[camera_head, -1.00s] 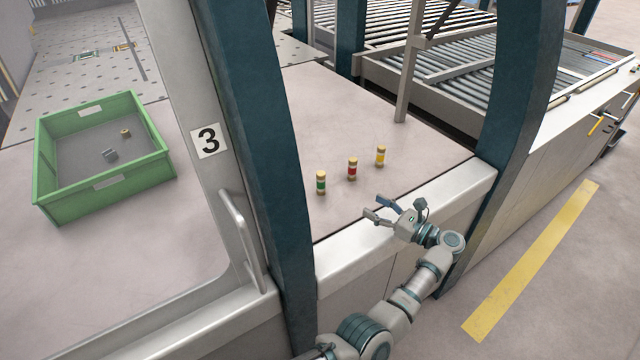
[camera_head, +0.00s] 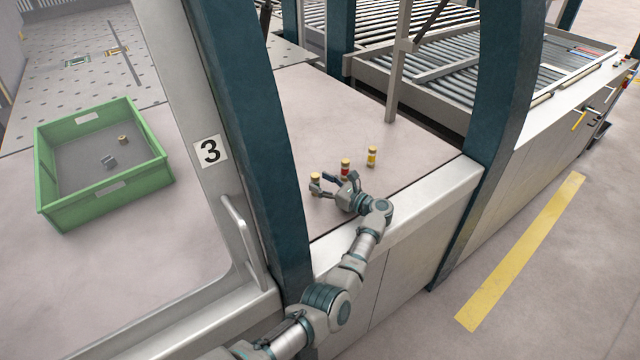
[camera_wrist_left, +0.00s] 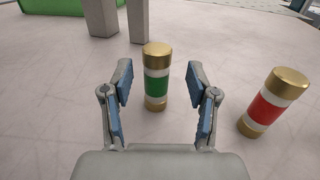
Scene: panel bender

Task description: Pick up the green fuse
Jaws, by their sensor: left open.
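The green fuse (camera_wrist_left: 156,86) stands upright in the left wrist view, with gold caps and a green band. In the head view only the upper part of the green fuse (camera_head: 315,177) shows clearly, as my gripper covers the rest. My left gripper (camera_head: 333,183) is open and low over the table. In the left wrist view the blue-padded fingers of the gripper (camera_wrist_left: 160,95) stand on both sides of the green fuse, with gaps left and right. My right gripper is not in view.
A red fuse (camera_wrist_left: 270,101) stands upright to the right of the green one, and a yellow fuse (camera_head: 372,156) stands beyond it. A green crate (camera_head: 108,199) with small parts is at left, past a blue post (camera_head: 262,150). The table behind the fuses is clear.

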